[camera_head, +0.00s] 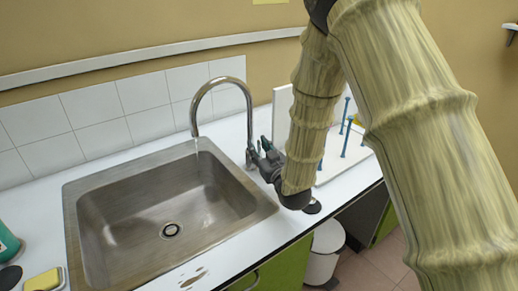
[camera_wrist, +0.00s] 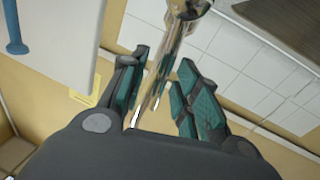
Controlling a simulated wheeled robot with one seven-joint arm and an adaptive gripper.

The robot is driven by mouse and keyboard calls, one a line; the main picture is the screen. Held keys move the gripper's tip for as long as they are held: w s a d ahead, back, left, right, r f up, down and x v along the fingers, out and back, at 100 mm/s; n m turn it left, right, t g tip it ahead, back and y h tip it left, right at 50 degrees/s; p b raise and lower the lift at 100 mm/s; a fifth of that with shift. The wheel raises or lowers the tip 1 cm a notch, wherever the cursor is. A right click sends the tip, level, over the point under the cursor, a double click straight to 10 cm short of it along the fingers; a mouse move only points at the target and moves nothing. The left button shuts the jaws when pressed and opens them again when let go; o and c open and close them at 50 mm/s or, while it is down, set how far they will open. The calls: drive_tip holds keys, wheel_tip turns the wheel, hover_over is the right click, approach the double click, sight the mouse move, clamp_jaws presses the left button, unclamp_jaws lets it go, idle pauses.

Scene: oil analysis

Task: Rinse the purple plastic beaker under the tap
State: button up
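The chrome tap (camera_head: 221,82) arches over the steel sink (camera_head: 98,215) in the head view. A faint pale streak shows just below its spout; I cannot tell surely whether it is running water. My gripper (camera_head: 268,150) is at the right of the tap's base, close to its lower stem. In the wrist view my gripper (camera_wrist: 165,85) has its two green-padded fingers apart, with a shiny metal part of the tap (camera_wrist: 186,12) showing between and beyond them. I cannot tell whether the fingers touch it. The purple plastic beaker is in neither view.
A white rack with blue pegs (camera_head: 345,140) stands right of my gripper. A green bottle (camera_head: 6,243) and a yellow sponge (camera_head: 42,280) are at the left counter edge. The sink basin looks empty. A white bin (camera_head: 324,252) stands on the floor.

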drive_tip(key=shift+s, duration=0.15)
drive_tip(key=v, duration=1.1)
drive_tip(key=shift+s+d, duration=0.25)
drive_tip(key=shift+s, duration=0.1)
